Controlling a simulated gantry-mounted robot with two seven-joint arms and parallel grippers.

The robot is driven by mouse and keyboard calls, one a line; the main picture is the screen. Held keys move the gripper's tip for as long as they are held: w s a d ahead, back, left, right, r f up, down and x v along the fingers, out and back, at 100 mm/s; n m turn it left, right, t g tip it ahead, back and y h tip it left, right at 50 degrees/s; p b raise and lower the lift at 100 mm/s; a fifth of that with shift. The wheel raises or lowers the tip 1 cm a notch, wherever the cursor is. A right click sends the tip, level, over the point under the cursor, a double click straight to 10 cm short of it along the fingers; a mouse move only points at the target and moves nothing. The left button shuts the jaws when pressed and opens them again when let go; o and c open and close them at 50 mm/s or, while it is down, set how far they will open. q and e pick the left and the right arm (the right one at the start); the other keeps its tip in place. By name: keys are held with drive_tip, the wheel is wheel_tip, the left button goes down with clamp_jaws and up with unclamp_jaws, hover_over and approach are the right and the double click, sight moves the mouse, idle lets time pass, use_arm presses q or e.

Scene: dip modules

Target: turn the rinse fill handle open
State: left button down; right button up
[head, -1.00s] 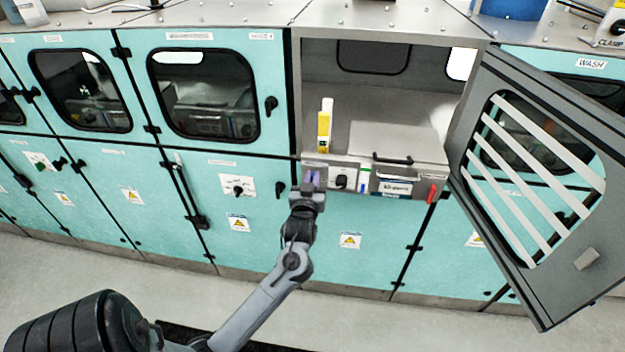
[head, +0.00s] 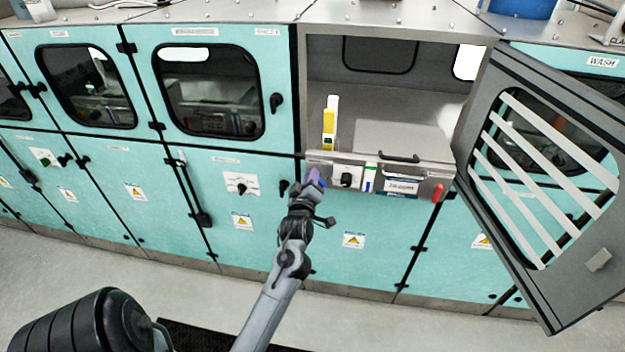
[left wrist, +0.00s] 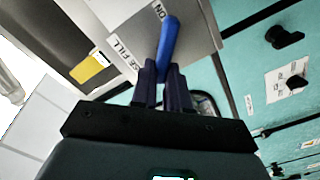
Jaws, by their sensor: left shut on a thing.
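The rinse fill handle is a blue lever (left wrist: 168,38) on a grey panel (left wrist: 130,20) in the left wrist view. Printed "FILL" lettering lies beside it, and the "ON" mark is close to its far end. My left gripper (left wrist: 164,70) has its two dark fingers shut on the near part of the lever. In the head view my left gripper (head: 314,178) is tilted at the left end of the grey front panel below the open cabinet, and it hides the lever there. My right gripper is in neither view.
A black knob (head: 347,180) sits just right of my gripper on the panel. A yellow and white piece (head: 329,125) stands above it. A red handle (head: 438,192) is at the panel's right end. The barred door (head: 545,180) hangs open at right.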

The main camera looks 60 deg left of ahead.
use_arm(q)
drive_tip(key=shift+s+a+f+n+b, duration=0.1)
drive_tip(key=shift+f+n+b, duration=0.25)
drive_tip(key=shift+n, duration=0.85)
drive_tip(key=shift+s+a+f+n+b, duration=0.1)
drive_tip(key=shift+n+b, duration=0.35)
drive_tip(key=shift+n, duration=0.75)
drive_tip(key=shift+s+f+n+b, duration=0.1)
drive_tip(key=shift+f+n+b, duration=0.25)
drive_tip(key=shift+n, duration=0.85)
drive_tip(key=shift+r, duration=0.1)
drive_tip(key=c, duration=1.1)
unclamp_jaws()
drive_tip(key=shift+r, duration=0.1)
